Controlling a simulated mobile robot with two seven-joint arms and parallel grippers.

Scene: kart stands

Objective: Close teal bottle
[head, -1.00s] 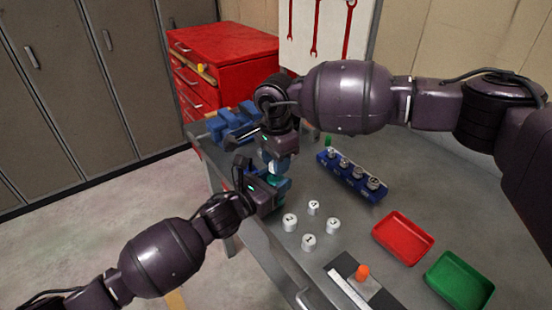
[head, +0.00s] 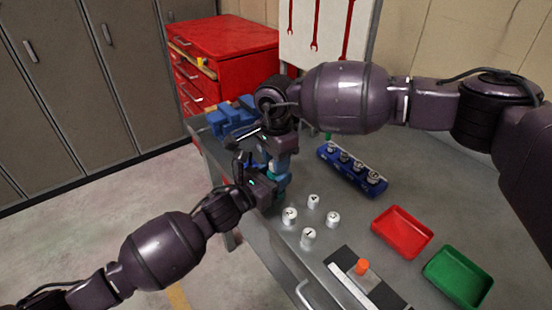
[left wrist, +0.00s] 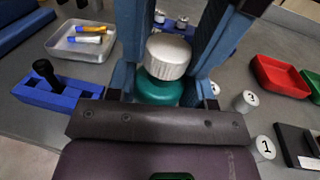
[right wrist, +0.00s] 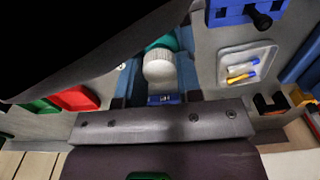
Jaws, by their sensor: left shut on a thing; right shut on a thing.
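The teal bottle (left wrist: 158,92) is upright between the blue fingers of my left gripper (head: 276,188), which is shut on it. It also shows in the right wrist view (right wrist: 162,43). A ribbed white cap (left wrist: 167,56) sits right above the bottle's top. My right gripper (head: 280,160) is shut on this cap from above, and the cap also shows between its fingers in the right wrist view (right wrist: 159,69). Cap and bottle look in line, but the seam is mostly hidden, so I cannot tell how tightly they meet.
Several numbered white caps (head: 308,235) stand on the grey table near the bottle. A blue rack (head: 352,168), a red tray (head: 402,232) and a green tray (head: 458,278) lie to the right.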

